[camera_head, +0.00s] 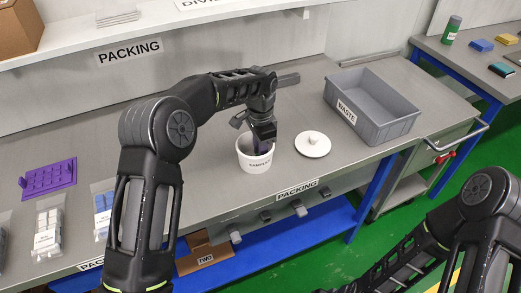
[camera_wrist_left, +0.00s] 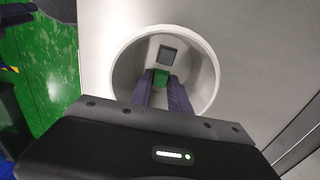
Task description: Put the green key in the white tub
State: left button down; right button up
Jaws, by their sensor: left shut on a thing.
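The white tub (camera_head: 249,164) stands on the grey bench without its lid, and in the left wrist view I look down into its round opening (camera_wrist_left: 117,75). My left gripper (camera_head: 262,147) points down into the tub's mouth. Its dark fingers (camera_wrist_left: 165,88) are shut on the green key (camera_wrist_left: 161,77), seen as a small green block at the fingertips. The key is within the tub's rim; I cannot tell whether it touches the bottom. A dark grey square piece (camera_wrist_left: 167,55) lies inside the tub. The head view does not show the key.
A white round lid (camera_head: 313,145) lies right of the tub. A grey WASTE bin (camera_head: 384,126) stands farther right. A purple rack (camera_head: 48,179) and bagged pieces (camera_head: 48,235) are at the left. The PACKING shelf (camera_head: 165,35) runs behind my left arm.

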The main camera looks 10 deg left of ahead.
pick_arm(q)
jog(key=shift+f, duration=0.2)
pick_arm(e)
jog(key=shift+f, duration=0.15)
pick_arm(q)
jog(key=c, duration=1.1)
grip_release()
jog(key=shift+c, duration=0.2)
notch_tip(320, 180, up, 8)
jog(key=shift+f+b, duration=0.1)
jog(key=shift+b, duration=0.6)
pick_arm(e)
jog(key=shift+w+a+f, duration=0.15)
jog(key=shift+w+a, duration=0.2)
jog(key=shift+a, duration=0.05)
pick_arm(q)
jog(key=shift+d, duration=0.1)
